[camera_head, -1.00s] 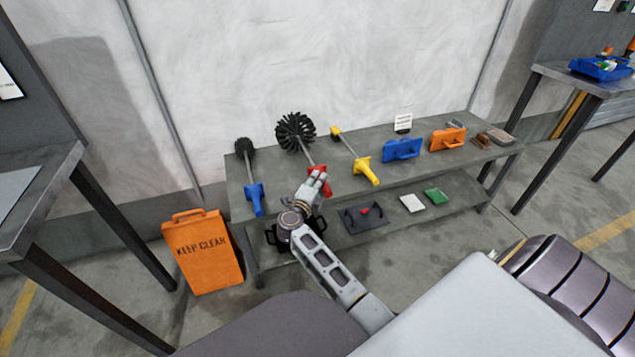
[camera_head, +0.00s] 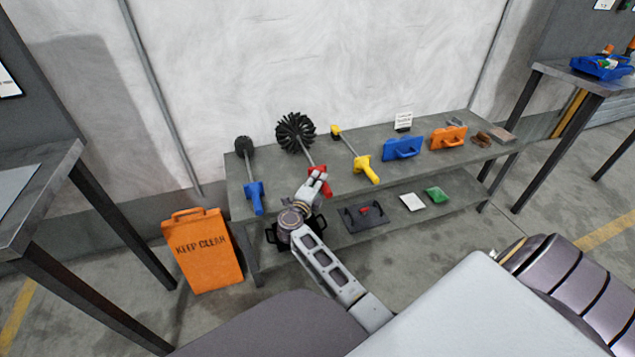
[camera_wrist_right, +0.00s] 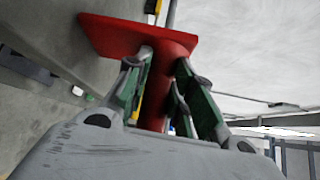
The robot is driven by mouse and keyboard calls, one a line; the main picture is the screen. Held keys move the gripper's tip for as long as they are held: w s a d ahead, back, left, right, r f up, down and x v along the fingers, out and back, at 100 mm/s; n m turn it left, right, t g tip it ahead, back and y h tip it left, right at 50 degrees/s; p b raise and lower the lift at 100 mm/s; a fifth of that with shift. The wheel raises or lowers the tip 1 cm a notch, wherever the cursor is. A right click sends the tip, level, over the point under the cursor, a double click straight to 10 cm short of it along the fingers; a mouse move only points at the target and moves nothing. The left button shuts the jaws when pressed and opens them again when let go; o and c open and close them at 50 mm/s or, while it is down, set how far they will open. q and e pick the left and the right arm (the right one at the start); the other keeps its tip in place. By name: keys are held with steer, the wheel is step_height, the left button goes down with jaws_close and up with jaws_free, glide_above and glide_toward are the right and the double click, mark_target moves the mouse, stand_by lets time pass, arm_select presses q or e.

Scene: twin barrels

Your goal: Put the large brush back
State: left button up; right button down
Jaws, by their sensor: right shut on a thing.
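The large brush (camera_head: 295,133) has a round black bristle head, a grey shaft and a red handle (camera_head: 324,183). It lies over the top shelf of the grey rack, head toward the wall, handle toward the front edge. My right gripper (camera_head: 316,181) is at the handle end. In the right wrist view its fingers close around the red grip (camera_wrist_right: 158,105), with the red flange (camera_wrist_right: 135,36) just beyond the fingertips. Whether the brush rests on the shelf or is slightly raised, I cannot tell. My left gripper does not show.
A blue-handled brush (camera_head: 255,190) lies to the left, a yellow-handled brush (camera_head: 362,163) to the right. Blue (camera_head: 402,149) and orange (camera_head: 448,138) tools sit farther right on the rack (camera_head: 235,185).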

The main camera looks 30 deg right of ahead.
steer(key=c, duration=1.2)
jaws_free()
steer(key=shift+c, duration=0.2)
steer(key=shift+o, duration=0.5)
steer(key=shift+f, duration=0.15)
steer(key=shift+s+a, duration=0.1)
steer(key=shift+a, duration=0.05)
